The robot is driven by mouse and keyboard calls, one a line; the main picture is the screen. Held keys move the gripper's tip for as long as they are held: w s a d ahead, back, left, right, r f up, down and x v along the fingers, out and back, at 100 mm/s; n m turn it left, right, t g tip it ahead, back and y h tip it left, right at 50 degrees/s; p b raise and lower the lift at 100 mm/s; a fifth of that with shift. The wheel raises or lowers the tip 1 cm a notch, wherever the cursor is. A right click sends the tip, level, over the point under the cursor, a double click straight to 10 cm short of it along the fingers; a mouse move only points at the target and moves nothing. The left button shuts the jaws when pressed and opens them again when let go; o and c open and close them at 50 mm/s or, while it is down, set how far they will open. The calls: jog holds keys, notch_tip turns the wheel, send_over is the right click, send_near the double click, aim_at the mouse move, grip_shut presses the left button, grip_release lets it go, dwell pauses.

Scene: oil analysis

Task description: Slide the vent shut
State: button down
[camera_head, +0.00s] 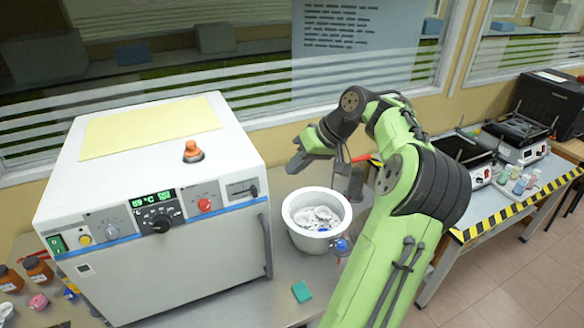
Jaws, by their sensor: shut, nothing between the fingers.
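The white oven (160,270) stands on the bench at left with its door closed. At the right end of its front panel is a small grey vent slider (242,188) with a slot and a dark knob. The knob appears toward the slot's right side; its exact position is too small to tell. My gripper (293,167) is dark grey, shut and empty. It hangs in the air right of the vent slider and oven, apart from both, pointing left and down.
A white pot (316,222) stands on the bench below my gripper. A door handle (265,246) sticks out at the oven's right front. An orange knob (193,151) rises from the oven top. A green block (301,291) lies in front. A window is behind.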

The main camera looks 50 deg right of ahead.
aim_at(254, 192)
jog(key=w+a+f+b, duration=0.1)
jog(key=w+a+f, duration=0.3)
jog(key=w+f, duration=0.1)
jog(key=shift+w+f, duration=0.2)
jog(key=shift+f, duration=0.25)
jog(key=shift+a, duration=0.15)
jog(key=a, duration=0.1)
jog(key=w+a, duration=0.1)
jog(key=a, duration=0.1)
jog(key=w+a, duration=0.1)
jog(key=shift+w+a, duration=0.25)
